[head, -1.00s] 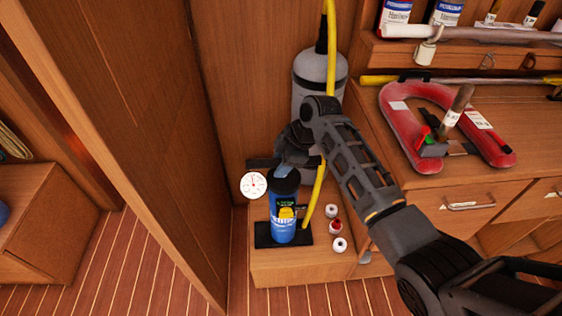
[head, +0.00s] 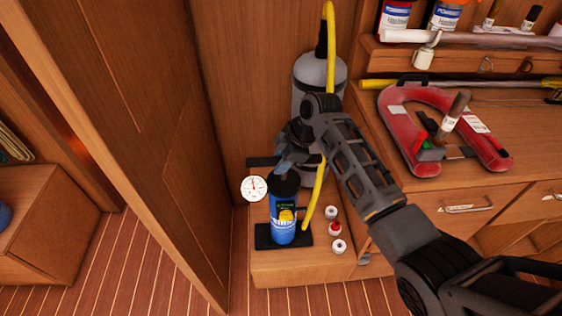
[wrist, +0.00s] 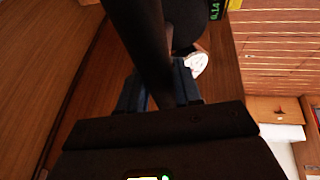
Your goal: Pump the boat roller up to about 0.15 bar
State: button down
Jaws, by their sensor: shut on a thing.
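My gripper (head: 284,163) is shut on the pump's black handle (head: 262,161), just above the pump top. In the wrist view the dark handle bar (wrist: 150,45) runs between my fingers. A round white gauge (head: 254,188) is left of the pump; its fine marks are too small to read. A green display (wrist: 215,10) in the wrist view appears to read 0.14. A yellow hose (head: 318,195) rises beside the grey cylinder (head: 313,75), possibly the boat roller.
Three small caps (head: 334,228) lie right of the pump on the low wooden ledge (head: 300,268). A red horseshoe-shaped thing (head: 398,120) lies on the counter at right. A wooden partition (head: 130,110) is close on the left.

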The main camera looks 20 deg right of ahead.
jog(key=shift+r, duration=0.75)
jog(key=shift+f, duration=0.1)
jog(key=c, duration=0.8)
grip_release()
jog(key=shift+c, duration=0.2)
jog(key=v, duration=0.7)
jog(key=shift+r, duration=0.3)
jog(key=shift+s+d, duration=0.15)
